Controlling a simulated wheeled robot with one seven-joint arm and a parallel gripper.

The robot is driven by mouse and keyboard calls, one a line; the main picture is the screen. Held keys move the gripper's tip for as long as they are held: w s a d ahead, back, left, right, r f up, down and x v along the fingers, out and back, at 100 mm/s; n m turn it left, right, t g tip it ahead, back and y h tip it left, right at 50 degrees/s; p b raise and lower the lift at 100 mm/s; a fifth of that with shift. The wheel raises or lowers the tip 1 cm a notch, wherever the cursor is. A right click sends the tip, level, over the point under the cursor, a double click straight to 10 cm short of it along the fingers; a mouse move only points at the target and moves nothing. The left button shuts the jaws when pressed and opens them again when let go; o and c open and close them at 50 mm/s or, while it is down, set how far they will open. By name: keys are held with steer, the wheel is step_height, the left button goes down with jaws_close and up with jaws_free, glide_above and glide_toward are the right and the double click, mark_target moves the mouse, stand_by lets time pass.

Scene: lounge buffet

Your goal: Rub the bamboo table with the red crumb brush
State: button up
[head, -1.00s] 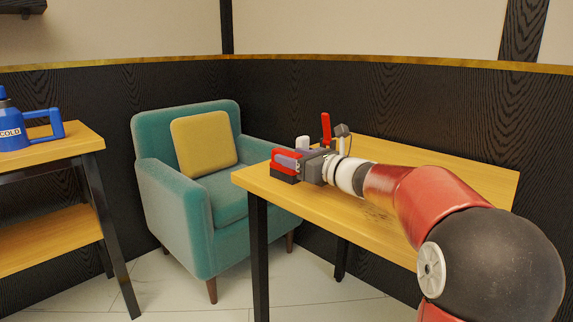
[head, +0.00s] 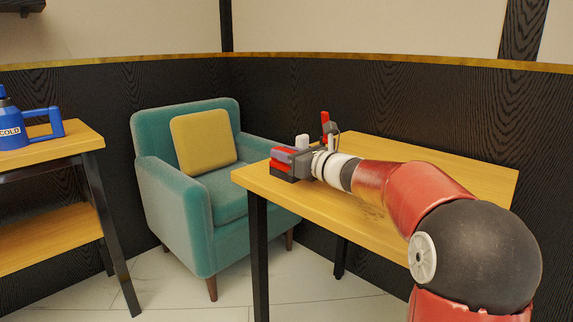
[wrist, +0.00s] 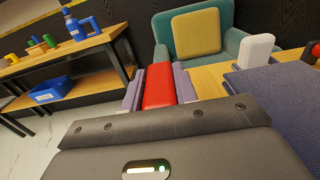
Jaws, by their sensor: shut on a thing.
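My gripper (head: 293,158) is shut on the red crumb brush (head: 283,167), near the left end of the bamboo table (head: 430,150). In the wrist view the brush's red body (wrist: 159,86) sits between the two purple-grey fingers. A dark lower part of the brush shows in the head view, at or just above the tabletop; I cannot tell whether it touches. The table has a light wood top and dark legs. A dark smudge (head: 372,212) marks its front part. My arm hides some of the top.
A white upright object (head: 302,141) and a red one (head: 325,122) stand behind my gripper. A dark blue textured item (wrist: 275,95) is close at right in the wrist view. A teal armchair (head: 175,215) stands beyond the table. A shelf table at left holds a blue jug (head: 15,130).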

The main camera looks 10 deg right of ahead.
steer(key=c, duration=0.4)
steer(key=shift+r+p, duration=2.1)
steer(key=shift+r, duration=0.45)
